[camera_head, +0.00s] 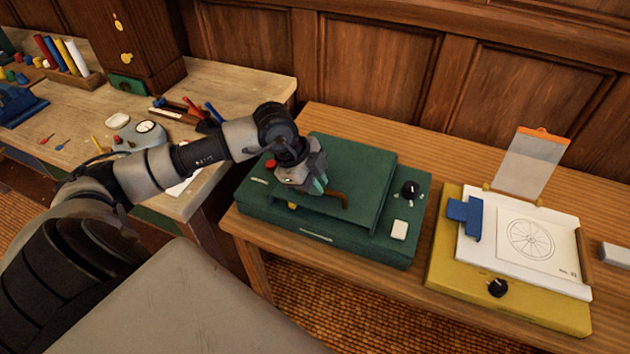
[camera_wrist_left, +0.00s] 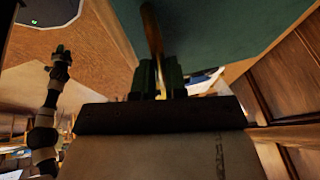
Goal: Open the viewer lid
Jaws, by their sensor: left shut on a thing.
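The green viewer (camera_head: 395,248) is a flat box on the wooden table in the head view. A brown handle (camera_head: 338,198) is at the lid's front edge. My left gripper (camera_head: 318,187) is over the lid's front left part, shut on the handle. In the left wrist view the green fingertips (camera_wrist_left: 155,78) close around the wooden handle (camera_wrist_left: 152,32), beside the green lid (camera_wrist_left: 205,25). My right gripper (camera_wrist_left: 61,58) shows small and apart; its jaws are unclear.
The viewer carries a red button (camera_head: 270,164), a black knob (camera_head: 411,189) and a white switch (camera_head: 399,230). A yellow drawing board (camera_head: 448,270) stands to its right. A cluttered bench (camera_head: 240,85) is at the left, and a panelled wall (camera_head: 360,62) rises behind.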

